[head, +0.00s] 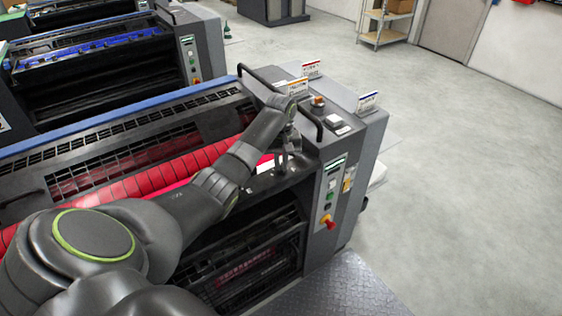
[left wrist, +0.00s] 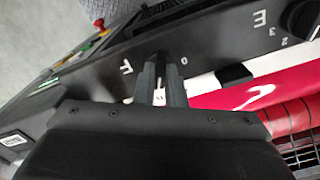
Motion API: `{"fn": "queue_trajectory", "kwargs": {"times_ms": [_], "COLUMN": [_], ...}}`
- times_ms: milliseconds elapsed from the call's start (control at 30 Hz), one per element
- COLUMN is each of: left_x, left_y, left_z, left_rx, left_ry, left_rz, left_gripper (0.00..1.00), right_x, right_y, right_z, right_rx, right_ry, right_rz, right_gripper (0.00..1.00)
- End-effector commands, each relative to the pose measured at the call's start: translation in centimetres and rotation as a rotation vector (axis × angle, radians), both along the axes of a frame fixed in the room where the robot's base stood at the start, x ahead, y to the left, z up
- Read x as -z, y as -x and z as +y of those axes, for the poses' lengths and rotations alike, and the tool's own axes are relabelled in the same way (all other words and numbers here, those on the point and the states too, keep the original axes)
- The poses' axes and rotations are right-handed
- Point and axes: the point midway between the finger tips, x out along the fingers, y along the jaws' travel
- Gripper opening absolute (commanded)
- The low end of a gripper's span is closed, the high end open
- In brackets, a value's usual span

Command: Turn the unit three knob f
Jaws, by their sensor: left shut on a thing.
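The ink unit (head: 350,135) nearest me has red rollers, and a dark strip with knob marks runs along its right end. My left gripper (head: 284,160) reaches down to this strip from above. In the left wrist view my left gripper (left wrist: 160,82) has its fingers close together beside the white letter F (left wrist: 126,67), with a small 0 on the other side. It is shut on knob f, which the fingers mostly hide, so its pointer cannot be read. A black knob (left wrist: 304,18) by the letter E shows at the top right. My right gripper is out of view.
A black handrail (head: 262,84) curves above the unit behind my left wrist. Small signs (head: 312,69) and a control panel (head: 327,192) with a red button (head: 328,222) are close by. The red roller (left wrist: 235,92) lies beside the knob strip. Open floor (head: 460,180) is to the right.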

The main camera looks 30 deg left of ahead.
Motion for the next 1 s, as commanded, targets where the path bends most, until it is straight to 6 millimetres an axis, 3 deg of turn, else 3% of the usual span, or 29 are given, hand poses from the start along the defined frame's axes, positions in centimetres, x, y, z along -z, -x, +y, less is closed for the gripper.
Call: {"fn": "queue_trajectory", "kwargs": {"times_ms": [600, 1000], "left_x": [-0.3, -0.2], "left_y": [0.0, 0.0], "left_z": [0.0, 0.0], "left_rx": [0.454, 0.745], "left_ry": [0.001, 0.001], "left_rz": [0.002, 0.001], "left_gripper": [0.00, 0.00], "right_x": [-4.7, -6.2], "right_y": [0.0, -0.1], "right_z": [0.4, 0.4], "right_rx": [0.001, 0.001], "right_ry": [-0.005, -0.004], "right_rz": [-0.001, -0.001], "right_gripper": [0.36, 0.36]}}
